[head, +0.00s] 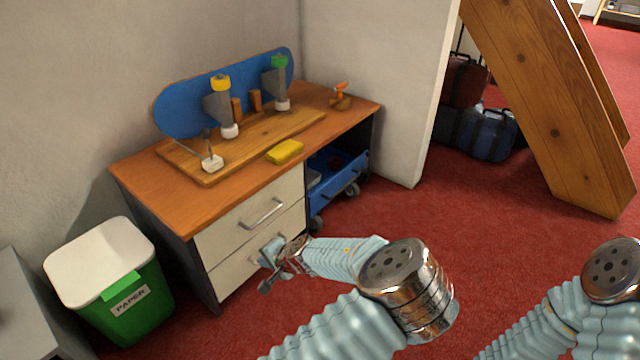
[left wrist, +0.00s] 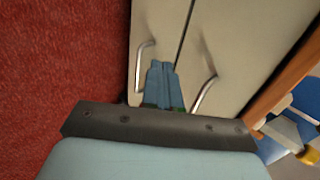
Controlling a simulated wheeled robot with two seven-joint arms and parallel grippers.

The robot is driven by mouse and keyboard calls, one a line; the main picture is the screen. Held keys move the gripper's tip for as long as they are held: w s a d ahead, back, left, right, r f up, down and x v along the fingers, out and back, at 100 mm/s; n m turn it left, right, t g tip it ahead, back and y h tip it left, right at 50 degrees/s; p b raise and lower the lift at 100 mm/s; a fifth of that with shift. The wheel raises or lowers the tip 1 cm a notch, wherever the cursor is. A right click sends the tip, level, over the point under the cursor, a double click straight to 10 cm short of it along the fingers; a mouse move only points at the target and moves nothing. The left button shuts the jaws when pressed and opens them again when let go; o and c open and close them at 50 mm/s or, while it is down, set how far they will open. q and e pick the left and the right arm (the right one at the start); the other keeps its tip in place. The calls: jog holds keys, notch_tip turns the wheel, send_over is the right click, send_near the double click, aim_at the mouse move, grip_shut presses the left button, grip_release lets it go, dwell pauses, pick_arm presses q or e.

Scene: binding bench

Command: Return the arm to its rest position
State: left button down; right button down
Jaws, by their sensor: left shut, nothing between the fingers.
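My left arm (head: 345,258) reaches forward from the bottom of the head view. Its gripper (head: 266,270) is in front of the bench's lower drawer. In the left wrist view the fingers of the left gripper (left wrist: 163,84) are together with nothing between them. They point at the pale drawer fronts, between two metal handles (left wrist: 205,94). I cannot tell the exact gap to the drawer front. My right arm (head: 560,320) shows at the bottom right of the head view, and its gripper is out of the picture.
The wooden bench (head: 205,208) has two drawers, which look shut, and a blue cart (head: 338,178) beneath its right end. A green paper bin (head: 125,310) with a white lid stands at the left. Open red carpet (head: 385,215) lies right of the bench. A wooden beam (head: 545,95) leans farther right.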

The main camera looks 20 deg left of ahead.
pick_arm(q)
jog(key=s+d+f+n+g+h+p, duration=0.2)
jog(key=s+f+g+h+p, duration=0.3)
jog(key=s+f, duration=0.6)
jog(key=s+d+r+n+h+p, duration=0.2)
jog(key=s+d+r+h+p, duration=0.15)
jog(key=s+d, duration=0.55)
jog(key=d+r+n+t+h+p, duration=0.2)
jog(key=d+r+h+p, duration=0.1)
jog(key=d, duration=0.4)
notch_tip(320, 180, up, 3)
jog(key=shift+w+d+f+h, duration=0.1)
jog(key=shift+w+d+h, duration=0.3)
jog(key=shift+h, duration=0.25)
